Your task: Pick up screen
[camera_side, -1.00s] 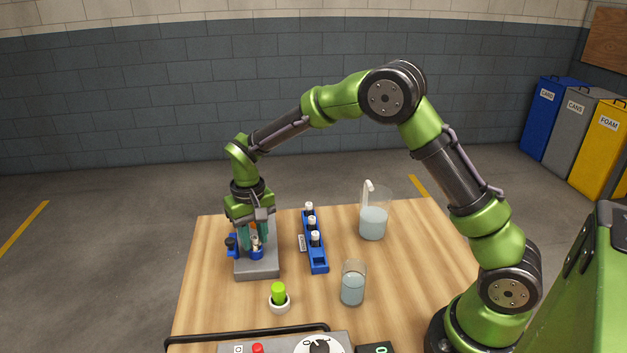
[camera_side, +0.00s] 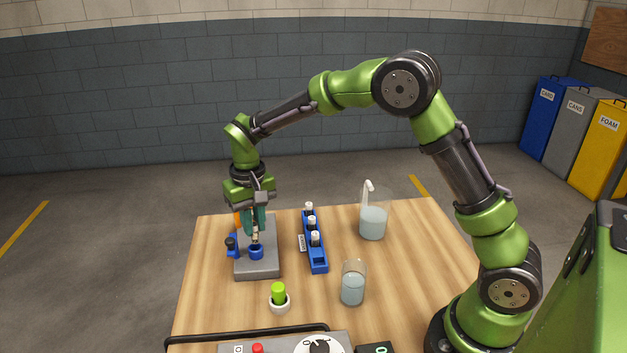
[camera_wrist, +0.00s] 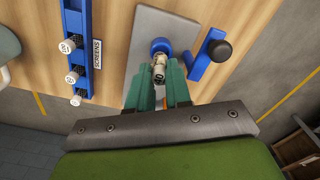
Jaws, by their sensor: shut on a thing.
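My gripper (camera_side: 255,230) is shut on a small pale cylinder with a dark end, apparently the screen (camera_wrist: 159,66), and holds it upright over the blue cup (camera_side: 256,254) of the grey stand (camera_side: 258,271). The cup also shows just beyond the fingertips in the wrist view (camera_wrist: 160,44). The fingers hide part of the screen. A blue rack (camera_side: 318,264) to the right of the stand holds several white-topped screens (camera_side: 315,238). Its label reads SCREENS (camera_wrist: 97,54).
A blue clamp with a black knob (camera_side: 230,243) sits on the stand's left. A beaker with a white tube (camera_side: 373,223), a glass of liquid (camera_side: 352,290) and a green-topped piece in a white cup (camera_side: 279,303) stand on the table. A control panel (camera_side: 285,343) lies at the front.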

